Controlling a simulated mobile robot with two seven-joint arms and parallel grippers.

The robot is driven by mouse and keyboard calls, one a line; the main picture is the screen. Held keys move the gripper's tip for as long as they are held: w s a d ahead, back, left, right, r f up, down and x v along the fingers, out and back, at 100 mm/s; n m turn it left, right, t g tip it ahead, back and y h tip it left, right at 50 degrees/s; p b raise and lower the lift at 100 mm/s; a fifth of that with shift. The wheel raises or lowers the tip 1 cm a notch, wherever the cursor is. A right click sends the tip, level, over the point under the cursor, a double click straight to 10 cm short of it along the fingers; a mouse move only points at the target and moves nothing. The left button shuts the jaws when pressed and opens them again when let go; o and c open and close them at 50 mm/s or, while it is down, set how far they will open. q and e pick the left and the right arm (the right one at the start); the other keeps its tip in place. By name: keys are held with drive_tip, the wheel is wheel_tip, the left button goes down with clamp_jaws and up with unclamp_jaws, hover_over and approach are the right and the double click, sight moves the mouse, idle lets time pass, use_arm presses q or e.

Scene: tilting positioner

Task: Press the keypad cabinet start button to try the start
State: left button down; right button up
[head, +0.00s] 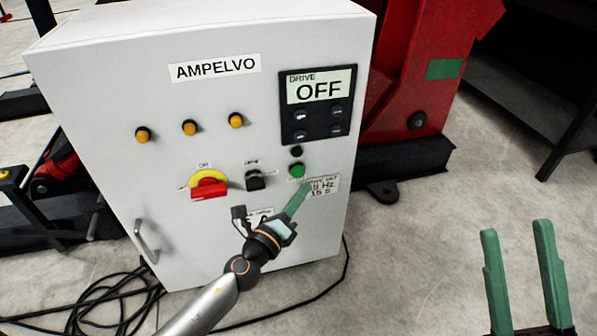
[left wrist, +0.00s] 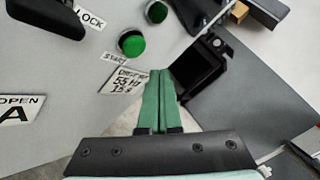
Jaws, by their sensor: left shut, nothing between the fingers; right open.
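The keypad cabinet (head: 150,80) is a white box labelled AMPELVO, with a drive display (head: 319,88) that reads OFF. The green start button (head: 297,170) sits below the display, and a darker green button (head: 296,151) is just above it. In the left wrist view the start button (left wrist: 131,43) is lit green above a START label. My left gripper (head: 306,186) is shut and empty, its green fingertips close below the start button. In the left wrist view its fingertips (left wrist: 160,72) are right of and below the button, apart from it in the picture. My right gripper (head: 516,228) is open and empty at the lower right.
A red and yellow rotary switch (head: 209,185), a black selector (head: 255,179) and several orange lamps (head: 190,127) are on the cabinet front. A handle (head: 146,241) is at lower left. Cables (head: 110,300) lie on the floor. A red machine (head: 420,70) stands behind right.

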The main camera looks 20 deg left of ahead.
use_arm(q)
drive_tip(key=shift+s+d, duration=0.65)
drive_tip(key=shift+s, duration=0.3)
